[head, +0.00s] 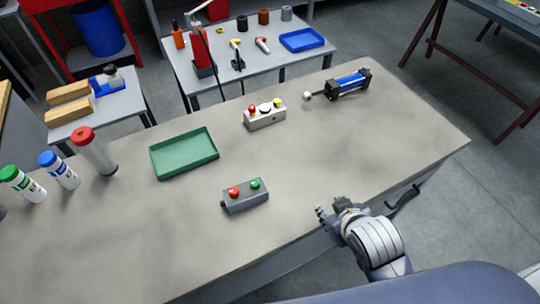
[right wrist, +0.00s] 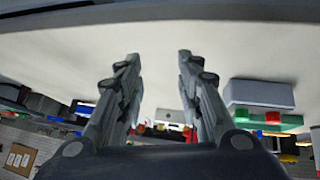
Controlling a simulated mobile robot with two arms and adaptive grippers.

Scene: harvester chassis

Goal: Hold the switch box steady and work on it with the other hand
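A dark grey switch box (head: 245,201) with a red and a green button lies near the front edge of the workbench (head: 330,150). It also shows upside down at the right of the right wrist view (right wrist: 258,95). A second, pale box (head: 264,118) with red, black and yellow buttons stands farther back. My right gripper (head: 329,211) is at the bench's front edge, to the right of the grey box and apart from it. In the right wrist view its two fingers (right wrist: 157,62) are spread with nothing between them. My left gripper is not in view.
A green tray (head: 184,154) lies left of the grey box, with several capped tubes (head: 92,150) beyond it. A blue and black cylinder (head: 348,84) lies at the back right.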

